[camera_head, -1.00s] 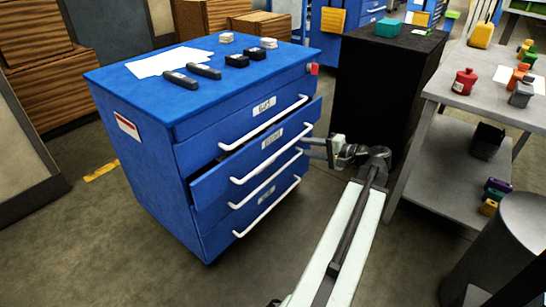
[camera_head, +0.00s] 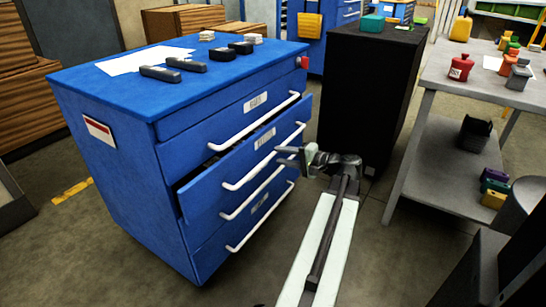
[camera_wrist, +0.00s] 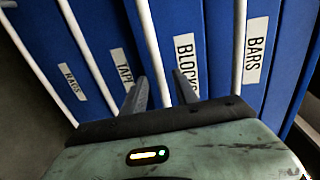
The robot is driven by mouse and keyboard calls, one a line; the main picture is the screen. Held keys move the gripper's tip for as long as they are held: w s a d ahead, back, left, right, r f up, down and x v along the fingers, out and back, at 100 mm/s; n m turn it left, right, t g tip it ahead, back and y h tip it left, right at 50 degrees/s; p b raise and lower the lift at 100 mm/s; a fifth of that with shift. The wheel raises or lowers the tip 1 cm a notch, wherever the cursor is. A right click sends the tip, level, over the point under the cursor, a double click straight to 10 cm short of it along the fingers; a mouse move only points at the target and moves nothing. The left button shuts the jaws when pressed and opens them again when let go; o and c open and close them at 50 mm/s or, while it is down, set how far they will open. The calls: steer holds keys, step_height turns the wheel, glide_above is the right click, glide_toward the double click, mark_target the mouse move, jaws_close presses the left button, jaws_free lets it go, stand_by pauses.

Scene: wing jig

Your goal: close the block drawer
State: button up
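The blue cabinet (camera_head: 110,165) stands at the left in the head view. Its block drawer (camera_head: 235,170), second from the top, is partly pulled out, with a dark gap above its front. In the wrist view its label reads BLOCKS (camera_wrist: 187,65), and its white handle (camera_wrist: 150,40) runs between my fingers. My gripper (camera_head: 284,156) is at the right part of the drawer front in the head view. In the wrist view my gripper (camera_wrist: 160,90) is open, its two fingers apart on either side of the handle. I cannot tell whether they touch it or the drawer front.
The BARS drawer (camera_wrist: 257,50) above and the TAPE (camera_wrist: 124,67) and RAGS (camera_wrist: 72,82) drawers below look shut. Papers and small blocks lie on the cabinet top. A black cabinet (camera_head: 365,100) stands behind my arm, and a grey workbench (camera_head: 440,75) is at the right.

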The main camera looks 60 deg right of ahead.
mark_target(275, 154)
steer(key=w, duration=0.2)
steer(key=w+f, duration=0.1)
steer(key=w, duration=0.1)
steer(key=shift+w+d+b, duration=0.1)
steer(key=shift+w+b, duration=0.1)
steer(key=shift+b, duration=0.15)
steer(key=shift+c, duration=0.3)
jaws_close()
stand_by(0.8)
